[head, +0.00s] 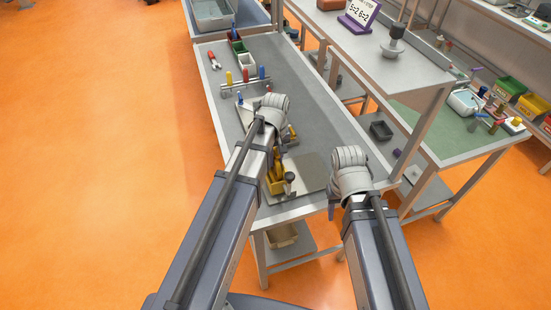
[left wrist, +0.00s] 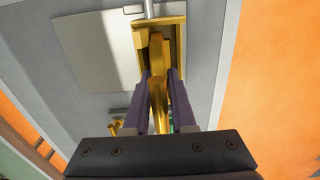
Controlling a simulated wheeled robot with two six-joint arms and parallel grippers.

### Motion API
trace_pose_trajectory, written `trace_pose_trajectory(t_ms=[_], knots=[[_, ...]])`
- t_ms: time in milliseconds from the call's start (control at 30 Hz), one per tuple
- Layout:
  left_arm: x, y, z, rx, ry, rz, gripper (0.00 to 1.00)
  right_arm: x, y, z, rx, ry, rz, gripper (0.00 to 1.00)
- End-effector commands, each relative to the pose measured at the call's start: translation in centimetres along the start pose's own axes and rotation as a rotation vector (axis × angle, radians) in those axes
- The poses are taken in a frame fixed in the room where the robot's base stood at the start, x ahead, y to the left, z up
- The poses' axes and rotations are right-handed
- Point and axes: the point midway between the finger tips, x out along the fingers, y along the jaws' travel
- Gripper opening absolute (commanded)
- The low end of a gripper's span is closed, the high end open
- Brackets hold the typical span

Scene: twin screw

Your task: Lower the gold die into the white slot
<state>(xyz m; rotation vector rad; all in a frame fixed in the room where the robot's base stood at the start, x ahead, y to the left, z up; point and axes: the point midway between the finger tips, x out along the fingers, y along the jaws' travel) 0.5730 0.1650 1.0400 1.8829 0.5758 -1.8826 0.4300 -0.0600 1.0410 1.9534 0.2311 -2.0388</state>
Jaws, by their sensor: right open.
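In the left wrist view, the two purple fingers of my left gripper (left wrist: 160,105) close on a narrow gold piece (left wrist: 157,62), which looks like the gold die. Just beyond it is a gold channel-shaped bracket (left wrist: 174,40) with a grey rod at its far end. I cannot tell whether piece and bracket touch. In the head view, gold parts (head: 277,181) show beside my left forearm, which hides most of the left gripper. My right gripper (head: 332,207) is open beyond the table's right front corner, partly hidden by its wrist. I cannot make out a white slot.
A pale plate (head: 307,172) lies on the grey table (head: 290,75), beside the gold parts. Farther back are a rack of coloured handles (head: 245,77), red pliers (head: 214,61) and small bins (head: 238,46). A raised shelf (head: 385,65) borders the table's right side.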

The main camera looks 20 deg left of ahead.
Motion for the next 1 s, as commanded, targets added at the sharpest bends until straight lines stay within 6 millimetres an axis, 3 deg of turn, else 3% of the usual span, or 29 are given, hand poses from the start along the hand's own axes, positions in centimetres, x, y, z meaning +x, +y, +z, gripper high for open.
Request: trace_pose_trajectory(t_ms=[200, 1000], knots=[[0.00, 0.00, 0.00, 0.000, 0.000, 0.000, 0.00, 0.00, 0.00, 0.00, 0.000, 0.000, 0.000, 0.50], [0.01, 0.00, 0.00, 0.000, 0.000, 0.000, 0.00, 0.01, 0.00, 0.00, 0.000, 0.000, 0.000, 0.50]])
